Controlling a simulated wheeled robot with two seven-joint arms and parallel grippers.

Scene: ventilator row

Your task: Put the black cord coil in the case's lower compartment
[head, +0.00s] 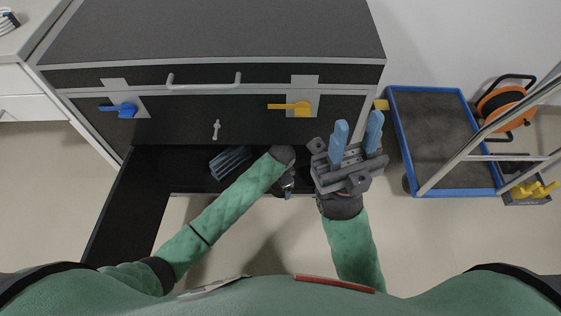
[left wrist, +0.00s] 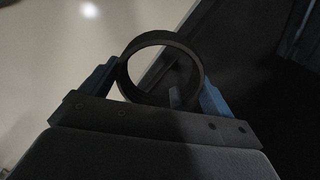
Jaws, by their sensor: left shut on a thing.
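The black cord coil (left wrist: 123,73) shows as a dark ring in the left wrist view. My left gripper (left wrist: 160,82) is shut on it, with one blue finger at each side. In the head view my left gripper (head: 287,187) is at the front edge of the case's lower compartment (head: 172,165), mostly hidden by my wrist; the coil is hard to make out there. The black case (head: 215,30) has this compartment open at its bottom. My right gripper (head: 357,140) is open and empty, blue fingers pointing up, in front of the case's right side.
A dark open door panel (head: 128,205) reaches forward at the left. A grey-blue ribbed object (head: 230,162) lies in the compartment. The case front has a blue latch (head: 118,109), a yellow latch (head: 290,108) and a bar handle (head: 204,86). A blue-rimmed cart (head: 396,130) stands right.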

